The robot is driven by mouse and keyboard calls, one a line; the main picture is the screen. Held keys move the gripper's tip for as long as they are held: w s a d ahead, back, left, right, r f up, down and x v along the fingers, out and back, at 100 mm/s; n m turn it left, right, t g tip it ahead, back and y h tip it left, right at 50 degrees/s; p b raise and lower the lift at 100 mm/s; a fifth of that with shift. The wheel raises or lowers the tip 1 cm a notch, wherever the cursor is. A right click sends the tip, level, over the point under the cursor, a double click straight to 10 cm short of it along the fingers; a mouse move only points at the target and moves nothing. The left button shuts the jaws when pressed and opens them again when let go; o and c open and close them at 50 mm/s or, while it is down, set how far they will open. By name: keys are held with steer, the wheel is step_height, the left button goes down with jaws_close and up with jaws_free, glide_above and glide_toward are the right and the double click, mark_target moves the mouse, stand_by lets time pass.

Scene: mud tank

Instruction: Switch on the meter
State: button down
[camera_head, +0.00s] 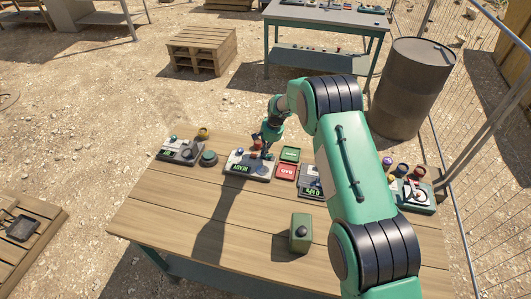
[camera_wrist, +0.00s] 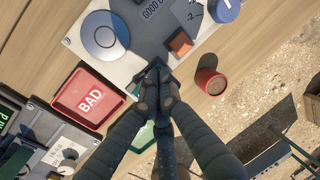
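A grey-and-white device with a lit green display (camera_head: 248,166), possibly the meter, lies mid-table. In the wrist view its panel (camera_wrist: 140,35) carries a pale round disc (camera_wrist: 102,37), an orange block (camera_wrist: 180,43) and a blue round part (camera_wrist: 227,8). My gripper (camera_wrist: 155,78) is over the panel's near edge, its fingertips together. Whether they touch the panel or pinch a small part is hidden. In the head view my gripper (camera_head: 267,146) is at the back edge of this device. Other devices with displays stand left (camera_head: 180,150) and right (camera_head: 311,182).
A red BAD tray (camera_wrist: 90,98) lies beside the device, with a green tray (camera_head: 290,154) behind it. A red cup (camera_wrist: 210,81) stands close to my fingers. A green box (camera_head: 300,232) with a dark knob stands in front. The table's front left is clear.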

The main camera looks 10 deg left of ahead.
mark_target(269, 157)
steer(key=shift+s+d+f, duration=0.1)
steer(key=shift+s+f, duration=0.35)
steer(key=shift+f, duration=0.15)
steer(key=shift+s+d+f, duration=0.1)
steer(key=shift+d+f, duration=0.15)
steer(key=shift+d, duration=0.8)
steer(key=v, duration=1.5)
steer(key=shift+w+r, duration=0.25)
steer(key=shift+w, duration=0.2)
steer(key=shift+r, duration=0.1)
